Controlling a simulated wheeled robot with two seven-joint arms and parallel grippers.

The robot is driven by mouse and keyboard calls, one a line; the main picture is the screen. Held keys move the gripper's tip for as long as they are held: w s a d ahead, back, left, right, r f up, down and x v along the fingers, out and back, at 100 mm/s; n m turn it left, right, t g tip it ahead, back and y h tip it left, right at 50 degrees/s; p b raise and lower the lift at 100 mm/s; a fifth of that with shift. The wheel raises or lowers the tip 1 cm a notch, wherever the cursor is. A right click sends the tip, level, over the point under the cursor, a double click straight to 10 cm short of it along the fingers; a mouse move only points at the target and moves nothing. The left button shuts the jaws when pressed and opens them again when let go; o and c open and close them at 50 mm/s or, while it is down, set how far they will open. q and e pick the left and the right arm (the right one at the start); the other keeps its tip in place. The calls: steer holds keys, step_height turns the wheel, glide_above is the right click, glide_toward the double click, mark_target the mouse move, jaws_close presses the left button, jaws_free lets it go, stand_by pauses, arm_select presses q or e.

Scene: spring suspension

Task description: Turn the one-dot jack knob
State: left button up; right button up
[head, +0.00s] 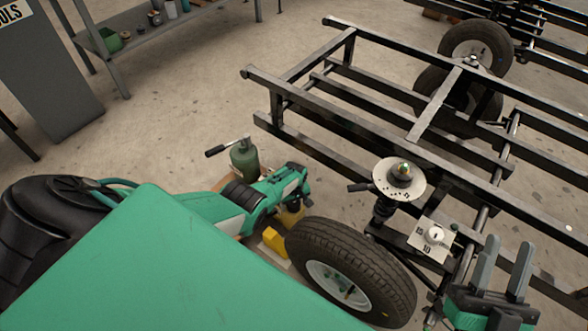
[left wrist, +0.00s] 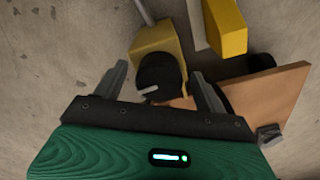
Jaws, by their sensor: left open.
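In the left wrist view a black round knob (left wrist: 158,76) with a pale pointer mark sits on a yellow jack body (left wrist: 165,38). My left gripper (left wrist: 162,88) is open, with its fingers on either side of the knob in that view; I cannot tell whether they touch it. No dots are readable. In the head view the left gripper (head: 303,200) is over the yellow jack (head: 290,215), mostly hiding it. A green bottle jack (head: 244,160) with a black-gripped handle stands behind it. My right gripper (head: 503,262) is open and empty at the lower right.
A wheel (head: 355,268) and a black steel frame (head: 350,128) stand right of the left gripper. The frame carries a round marked plate (head: 385,181) and a white dial plate (head: 420,233). A yellow block (head: 274,241) and a wooden board (left wrist: 268,95) lie close by.

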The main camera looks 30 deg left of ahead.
mark_target(294, 204)
arm_select(q)
step_height(294, 204, up, 3)
steer(key=shift+f+p, duration=0.2)
steer(key=shift+p, duration=0.75)
step_height(294, 204, up, 2)
steer(key=shift+r+p, duration=0.2)
steer(key=shift+p, duration=0.8)
arm_select(e)
steer(key=s+a+f+g+h, duration=0.15)
steer(key=a+f+g, duration=0.25)
steer(key=f+g, duration=0.95)
arm_select(q)
steer(key=shift+r+p, duration=0.6)
steer(key=shift+r, duration=0.15)
steer(key=shift+r+p, duration=0.45)
steer(key=shift+r, duration=0.1)
steer(key=shift+r+p, duration=0.4)
steer(key=shift+r, duration=0.15)
steer(key=shift+r+p, duration=1.2)
steer(key=shift+r, duration=0.7)
arm_select(e)
steer(key=s+d+f+g+h, duration=0.4)
steer(key=s+d+f+g, duration=0.1)
steer(key=d, duration=0.3)
steer(key=shift+d, duration=0.15)
